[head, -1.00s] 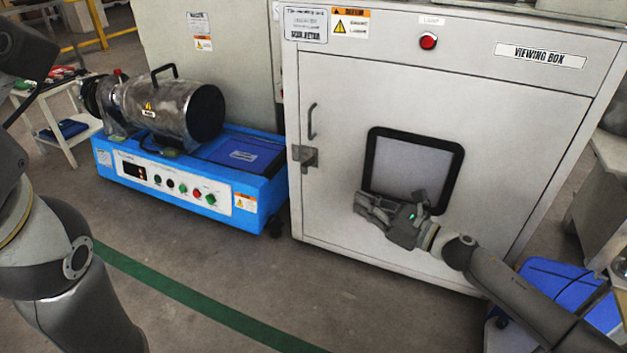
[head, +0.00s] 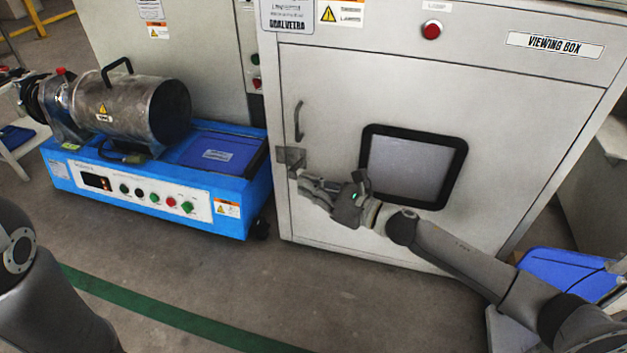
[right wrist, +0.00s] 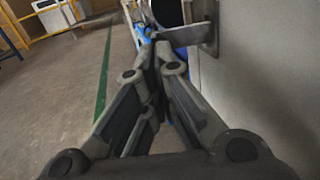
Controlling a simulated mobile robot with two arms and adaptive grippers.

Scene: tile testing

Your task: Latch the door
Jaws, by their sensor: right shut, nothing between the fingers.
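The grey door (head: 330,90) of the viewing box looks flush with its frame and has a dark-rimmed window. Its metal latch (head: 290,158) sits at the door's left edge, below the bar handle (head: 298,120). In the right wrist view the latch (right wrist: 200,28) has a plate and a flat lever that sticks out toward my fingers. My right gripper (head: 303,183) is shut and empty, its fingertips just below and beside the latch. In the right wrist view the fingertips (right wrist: 150,38) are close to the lever; I cannot tell whether they touch it. My left gripper is out of view.
A blue machine cart (head: 150,180) with a metal cylinder (head: 135,105) stands left of the box. A red button (head: 432,30) is above the door. A blue-topped item (head: 565,272) is at the lower right. The floor in front (head: 240,290) is clear.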

